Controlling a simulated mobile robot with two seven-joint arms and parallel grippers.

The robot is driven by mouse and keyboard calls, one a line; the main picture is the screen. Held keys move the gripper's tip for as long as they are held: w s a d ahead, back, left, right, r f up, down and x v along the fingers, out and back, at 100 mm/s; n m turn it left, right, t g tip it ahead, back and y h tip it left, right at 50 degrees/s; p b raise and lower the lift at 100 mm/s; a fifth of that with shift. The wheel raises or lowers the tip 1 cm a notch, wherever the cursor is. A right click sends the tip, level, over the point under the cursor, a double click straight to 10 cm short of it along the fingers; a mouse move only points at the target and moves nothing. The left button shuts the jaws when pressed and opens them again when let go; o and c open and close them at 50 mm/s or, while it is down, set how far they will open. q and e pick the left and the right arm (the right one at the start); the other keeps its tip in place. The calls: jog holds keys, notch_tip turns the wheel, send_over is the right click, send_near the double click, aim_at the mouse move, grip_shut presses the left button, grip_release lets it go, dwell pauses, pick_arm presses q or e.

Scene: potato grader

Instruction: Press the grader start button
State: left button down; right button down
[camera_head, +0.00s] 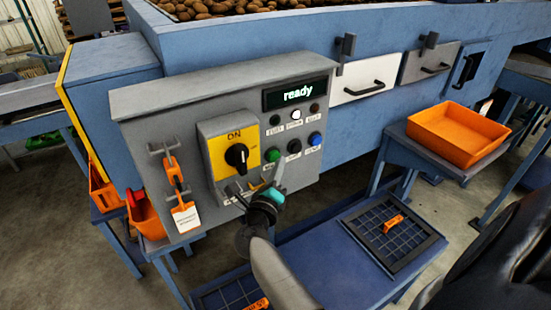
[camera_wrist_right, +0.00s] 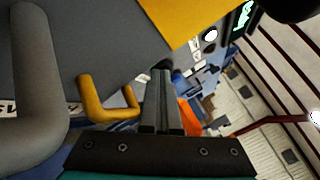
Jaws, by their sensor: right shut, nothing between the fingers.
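The grey control panel (camera_head: 190,105) faces me, and its display (camera_head: 295,93) reads "ready". Below it sit a green button (camera_head: 273,153), a black button (camera_head: 294,146) and a blue button (camera_head: 315,138). Their small labels are too blurred to read, so I cannot tell by name which is start. My right gripper (camera_head: 279,172) is shut and empty, low in front of the panel, just below the green button. In the wrist view its closed fingers (camera_wrist_right: 160,88) point past a yellow handle (camera_wrist_right: 105,98). Contact with the panel cannot be told. My left gripper is not in view.
A yellow plate with a rotary switch (camera_head: 237,155) is left of the buttons. A blue table with a grid tray (camera_head: 425,243) lies below right. An orange bin (camera_head: 440,118) stands at right.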

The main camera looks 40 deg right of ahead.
jog(key=shift+w, duration=0.25)
dwell(0.5)
jog(key=shift+w+a+r+b, duration=0.15)
jog(key=shift+w+r+b, duration=0.15)
jog(key=shift+b, duration=0.1)
dwell(1.0)
jog(key=shift+s+a+f, duration=0.1)
jog(key=shift+s+f, duration=0.05)
jog(key=shift+f, duration=0.05)
dwell(0.3)
jog(key=shift+s+a+f+p, duration=0.1)
jog(key=shift+s+p, duration=0.4)
jog(key=shift+s, duration=0.7)
jog(key=shift+s+a+f+p, duration=0.1)
jog(key=shift+s+p, duration=0.4)
jog(key=shift+s, duration=0.7)
jog(key=shift+d, duration=0.1)
